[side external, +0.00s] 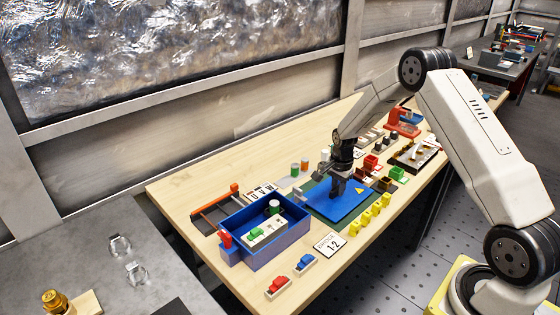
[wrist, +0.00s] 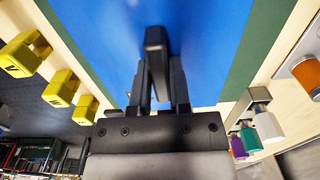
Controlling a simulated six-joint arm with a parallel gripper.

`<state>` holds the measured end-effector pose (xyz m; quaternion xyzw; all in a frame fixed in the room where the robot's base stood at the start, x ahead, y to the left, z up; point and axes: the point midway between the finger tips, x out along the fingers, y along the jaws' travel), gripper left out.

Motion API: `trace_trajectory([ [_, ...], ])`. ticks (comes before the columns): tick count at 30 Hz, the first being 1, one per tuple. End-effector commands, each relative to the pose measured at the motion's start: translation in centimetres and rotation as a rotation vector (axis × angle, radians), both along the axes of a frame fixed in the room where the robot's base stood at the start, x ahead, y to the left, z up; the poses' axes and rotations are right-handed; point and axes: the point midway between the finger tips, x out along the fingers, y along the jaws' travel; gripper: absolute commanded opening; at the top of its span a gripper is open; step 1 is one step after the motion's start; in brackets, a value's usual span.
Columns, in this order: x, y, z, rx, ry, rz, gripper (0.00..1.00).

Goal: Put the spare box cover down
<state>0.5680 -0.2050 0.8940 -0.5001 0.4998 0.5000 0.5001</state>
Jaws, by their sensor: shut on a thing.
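The spare box cover is a flat blue plate (side external: 325,207) with a yellow warning triangle. My gripper (side external: 338,188) is above its middle, pointing down, and is shut on a dark upright grip on the cover. In the wrist view the blue cover (wrist: 205,45) fills the upper middle, and my gripper's fingers (wrist: 157,70) close on the dark bar. The cover lies roughly level over a dark green mat (side external: 314,185). I cannot tell whether it touches the mat or hangs just above it.
A blue open box (side external: 288,246) with parts in it stands left of the cover. Several yellow clips (side external: 367,217) line the front side. A white card (side external: 330,245) lies in front. Red and green bins (side external: 397,173) stand to the right. Small bottles (side external: 295,169) stand behind.

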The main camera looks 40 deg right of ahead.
Motion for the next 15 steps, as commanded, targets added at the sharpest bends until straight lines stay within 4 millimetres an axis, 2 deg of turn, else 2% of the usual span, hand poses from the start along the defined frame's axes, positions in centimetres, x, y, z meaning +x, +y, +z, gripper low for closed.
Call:
trace_trajectory([
  [5,0.05,-0.02,-0.2,0.0,-0.001,0.0,0.0],
  [6,-0.01,0.0,-0.29,0.0,0.001,0.0,0.3],
  [9,-0.01,0.0,-0.27,0.0,0.0,0.0,0.59],
  [15,0.0,0.0,-0.25,0.0,0.0,0.0,0.59],
])
